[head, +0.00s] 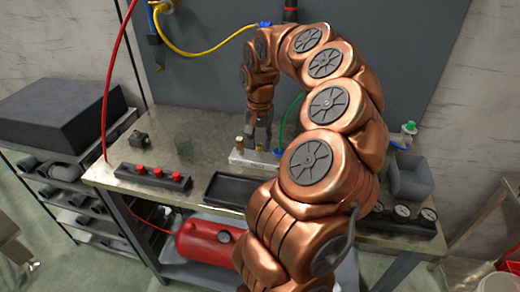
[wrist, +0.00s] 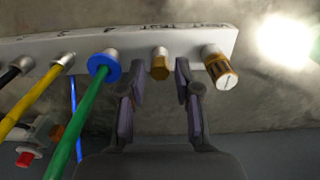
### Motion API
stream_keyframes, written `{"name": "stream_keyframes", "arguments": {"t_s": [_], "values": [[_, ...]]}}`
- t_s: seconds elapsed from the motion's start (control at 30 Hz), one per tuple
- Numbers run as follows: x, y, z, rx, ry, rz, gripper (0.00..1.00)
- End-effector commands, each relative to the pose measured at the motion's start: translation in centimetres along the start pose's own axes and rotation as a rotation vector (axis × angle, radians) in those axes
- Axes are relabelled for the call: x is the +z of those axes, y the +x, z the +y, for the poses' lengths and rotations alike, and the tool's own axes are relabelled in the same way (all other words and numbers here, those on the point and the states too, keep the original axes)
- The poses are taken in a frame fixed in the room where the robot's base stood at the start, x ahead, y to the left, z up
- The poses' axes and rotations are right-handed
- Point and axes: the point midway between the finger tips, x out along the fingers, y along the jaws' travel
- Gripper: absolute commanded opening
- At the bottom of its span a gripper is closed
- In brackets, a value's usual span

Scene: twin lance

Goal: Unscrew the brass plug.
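The brass plug (wrist: 160,67) is a short hex piece seated in a pale manifold bar (wrist: 135,42). In the wrist view it shows between the two fingers of my gripper (wrist: 157,82). The fingers are apart, with a visible gap on each side of the plug. A larger brass cylinder with a light band and slotted end (wrist: 220,70) sits in the bar right of the fingers. In the head view my gripper (head: 260,133) points down over the manifold bar (head: 240,158); the plug there is small and partly hard to make out.
A green hose with a blue collar (wrist: 103,68) is just left of the fingers, then yellow (wrist: 40,92) and black hoses.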

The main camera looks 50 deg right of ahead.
Motion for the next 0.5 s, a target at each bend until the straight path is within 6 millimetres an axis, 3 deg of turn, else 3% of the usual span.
{"name": "stream_keyframes", "arguments": {"t_s": [0.27,0.5], "values": [[-0.01,0.07,0.0,0.0,0.003,0.0,0.35],[-0.13,0.69,0.01,-0.001,0.132,0.004,0.35]]}}
